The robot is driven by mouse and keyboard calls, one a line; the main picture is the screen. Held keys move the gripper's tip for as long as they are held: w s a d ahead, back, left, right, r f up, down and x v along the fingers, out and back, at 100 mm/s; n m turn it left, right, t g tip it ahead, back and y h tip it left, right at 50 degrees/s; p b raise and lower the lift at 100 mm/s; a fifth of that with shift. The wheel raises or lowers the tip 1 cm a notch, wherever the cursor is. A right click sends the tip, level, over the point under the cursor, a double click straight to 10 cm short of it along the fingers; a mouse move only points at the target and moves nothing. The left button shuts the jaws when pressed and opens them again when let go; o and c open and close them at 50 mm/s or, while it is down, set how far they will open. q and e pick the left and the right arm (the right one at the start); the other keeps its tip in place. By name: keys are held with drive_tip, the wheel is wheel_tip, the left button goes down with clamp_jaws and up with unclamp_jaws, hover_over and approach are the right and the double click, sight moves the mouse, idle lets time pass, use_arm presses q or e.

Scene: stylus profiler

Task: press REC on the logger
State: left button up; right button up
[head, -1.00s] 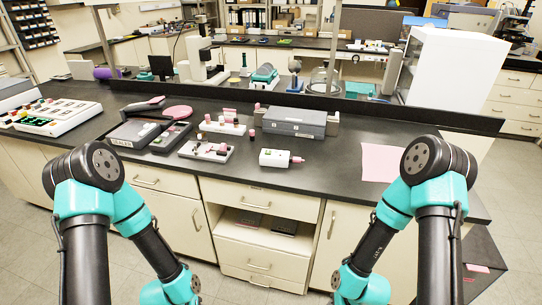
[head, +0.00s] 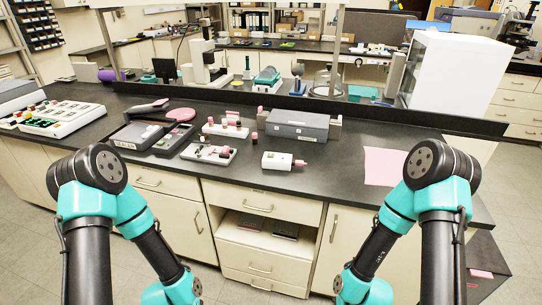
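A small white box with a green spot on top and a pink end (head: 283,161) lies on the dark bench near the front edge, right of centre. It may be the logger, but no label is readable and I cannot make out a REC button. My left and right arms rise from the bottom of the head view, in front of the bench. Neither gripper shows, so I cannot see their fingers or whether they hold anything.
A grey case (head: 297,124) stands behind the white box. Left of it are a white tray with small parts (head: 208,153), a dark two-part tray (head: 138,135) and a white panel with coloured keys (head: 62,118). A pink sheet (head: 385,167) lies right; bench between is clear.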

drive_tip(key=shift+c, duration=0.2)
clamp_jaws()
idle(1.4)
